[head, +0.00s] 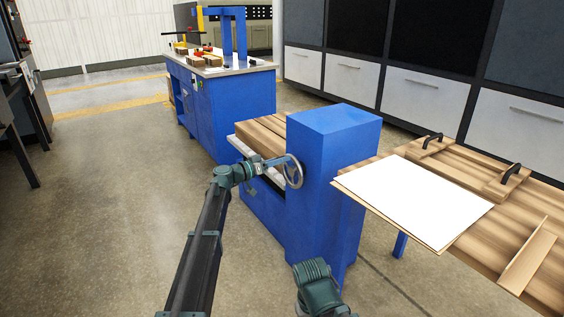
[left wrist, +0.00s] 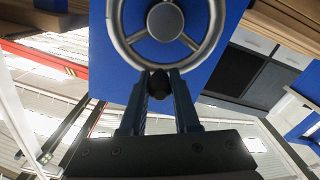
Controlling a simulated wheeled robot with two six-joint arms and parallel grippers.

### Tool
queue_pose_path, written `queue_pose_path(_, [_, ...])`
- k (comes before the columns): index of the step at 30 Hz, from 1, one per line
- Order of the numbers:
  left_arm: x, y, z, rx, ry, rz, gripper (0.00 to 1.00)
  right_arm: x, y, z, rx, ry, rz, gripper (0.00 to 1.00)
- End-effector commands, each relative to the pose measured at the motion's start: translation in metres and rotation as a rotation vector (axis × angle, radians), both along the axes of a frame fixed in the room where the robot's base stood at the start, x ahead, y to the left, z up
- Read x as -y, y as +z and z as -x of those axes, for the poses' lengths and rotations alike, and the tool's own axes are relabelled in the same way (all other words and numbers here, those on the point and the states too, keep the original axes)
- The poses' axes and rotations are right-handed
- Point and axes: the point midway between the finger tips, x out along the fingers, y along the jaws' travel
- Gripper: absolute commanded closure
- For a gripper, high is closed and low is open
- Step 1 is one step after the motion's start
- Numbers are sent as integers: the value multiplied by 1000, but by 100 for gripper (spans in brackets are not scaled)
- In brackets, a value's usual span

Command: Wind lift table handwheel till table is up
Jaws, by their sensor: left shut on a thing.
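The grey spoked handwheel (head: 293,172) sits on the side of the blue lift table housing (head: 336,150). My left gripper (head: 280,163) reaches it from the left. In the left wrist view the handwheel (left wrist: 164,22) shows close up with its round hub, and the left gripper's fingers (left wrist: 160,84) are shut on the dark handle knob (left wrist: 159,83) at its lower rim. The lift table top carries wooden boards (head: 262,133) and lies left of the housing. Part of my right arm shows at the bottom of the head view; its gripper is out of view.
A wooden bench with a white sheet (head: 415,200) and black-handled wooden pieces (head: 508,178) stands right of the housing. A blue workbench (head: 225,105) with tools stands behind. Grey and black cabinets (head: 420,93) line the back right.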

Motion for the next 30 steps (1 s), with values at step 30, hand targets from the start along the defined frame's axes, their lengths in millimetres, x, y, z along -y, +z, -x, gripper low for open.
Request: queue_pose_path(30, [-15, -10, -19, -355, 1, 255, 100, 0, -10, 0, 0, -3, 0, 50])
